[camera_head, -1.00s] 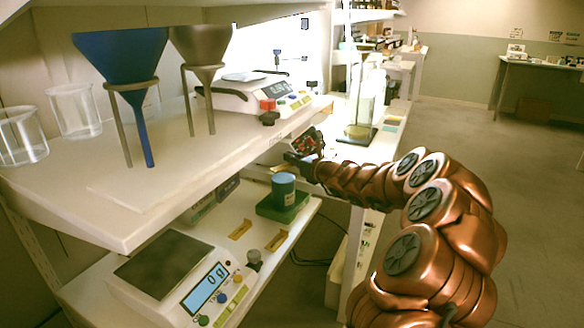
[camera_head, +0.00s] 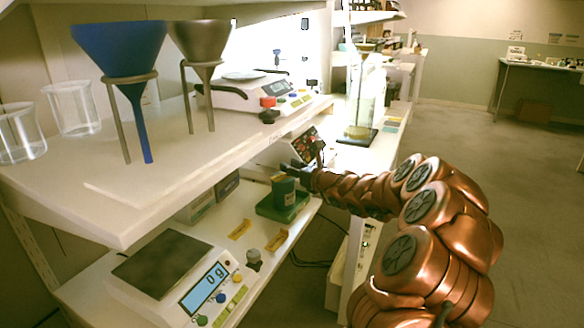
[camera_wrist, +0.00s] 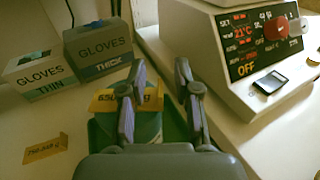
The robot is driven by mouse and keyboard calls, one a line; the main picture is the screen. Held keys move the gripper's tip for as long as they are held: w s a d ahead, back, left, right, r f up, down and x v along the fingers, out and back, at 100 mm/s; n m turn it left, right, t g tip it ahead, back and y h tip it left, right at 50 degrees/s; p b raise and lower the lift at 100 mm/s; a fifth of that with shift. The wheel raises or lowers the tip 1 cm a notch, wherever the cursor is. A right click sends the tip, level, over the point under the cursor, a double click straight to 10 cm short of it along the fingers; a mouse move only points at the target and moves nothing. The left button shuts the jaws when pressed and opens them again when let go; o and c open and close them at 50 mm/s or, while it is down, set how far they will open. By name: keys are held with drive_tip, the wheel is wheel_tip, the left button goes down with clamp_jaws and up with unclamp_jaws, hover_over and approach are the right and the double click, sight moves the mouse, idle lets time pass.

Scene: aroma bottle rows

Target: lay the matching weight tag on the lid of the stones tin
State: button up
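In the wrist view a yellow tag (camera_wrist: 106,101), reading about "650" with the rest covered, lies at my gripper (camera_wrist: 160,75). The fingers are spread, with a gap between the tag and the right finger. In the head view a yellow edge shows at the tin's top, but full contact with the lid is unclear. Two other yellow tags (camera_head: 240,229) (camera_head: 277,240) lie on the shelf.
A scale (camera_head: 163,265) reading 0 g and a grey knobbed weight (camera_head: 254,258) stand nearer on this shelf. Glove boxes (camera_wrist: 98,45) and a control-panel device (camera_wrist: 235,50) stand beyond the tin. The upper shelf (camera_head: 150,190) overhangs on the left, holding funnels and beakers.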

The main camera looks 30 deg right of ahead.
drive_tip(key=shift+r, duration=0.1)
drive_tip(key=shift+s, duration=0.25)
drive_tip(key=s+d+r+p, duration=0.1)
drive_tip(key=s, duration=1)
drive_tip(key=shift+s+p, duration=0.2)
drive_tip(key=shift+p, duration=0.2)
